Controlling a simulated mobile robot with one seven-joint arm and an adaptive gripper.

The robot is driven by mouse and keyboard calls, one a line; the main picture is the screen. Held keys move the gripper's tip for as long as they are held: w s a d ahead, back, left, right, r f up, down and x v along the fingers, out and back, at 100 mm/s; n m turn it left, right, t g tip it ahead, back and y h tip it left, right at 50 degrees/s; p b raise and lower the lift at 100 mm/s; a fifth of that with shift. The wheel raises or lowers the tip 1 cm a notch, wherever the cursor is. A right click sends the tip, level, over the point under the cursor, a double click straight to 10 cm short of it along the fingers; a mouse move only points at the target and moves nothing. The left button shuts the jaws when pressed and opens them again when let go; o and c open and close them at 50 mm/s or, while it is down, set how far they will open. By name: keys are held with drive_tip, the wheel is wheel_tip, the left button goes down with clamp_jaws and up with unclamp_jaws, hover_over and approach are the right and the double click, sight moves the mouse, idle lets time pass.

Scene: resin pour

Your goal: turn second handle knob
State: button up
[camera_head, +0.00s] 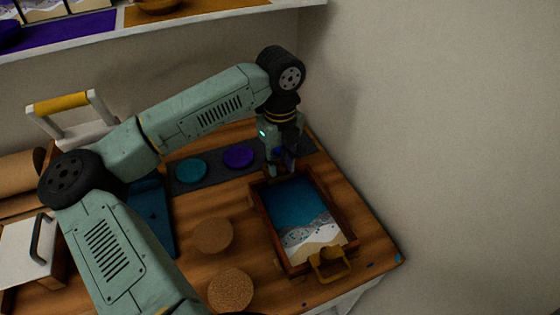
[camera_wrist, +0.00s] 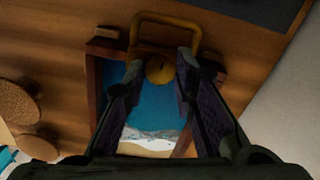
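A wooden-framed tray (camera_head: 262,225) with a blue sea and sand picture stands at the right of the wooden table. Its near end has a yellow handle (camera_head: 330,264). The far end, with another yellow handle (camera_wrist: 167,22), is mostly hidden behind my gripper in the head view. In the wrist view, a round yellow knob (camera_wrist: 160,69) lies at that handle's base. My gripper (camera_head: 281,163) points down over the far end. In the wrist view, its open fingers (camera_wrist: 160,72) have the knob between their tips, with gaps visible; whether they are level with it is unclear.
A dark strip (camera_head: 215,175) carries a teal disc (camera_head: 191,170) and a purple disc (camera_head: 238,157). Two cork discs (camera_head: 213,235) (camera_head: 231,290) lie left of the tray. Walls stand behind and at the right; a shelf (camera_head: 200,22) overhangs the back.

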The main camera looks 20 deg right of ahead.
clamp_jaws()
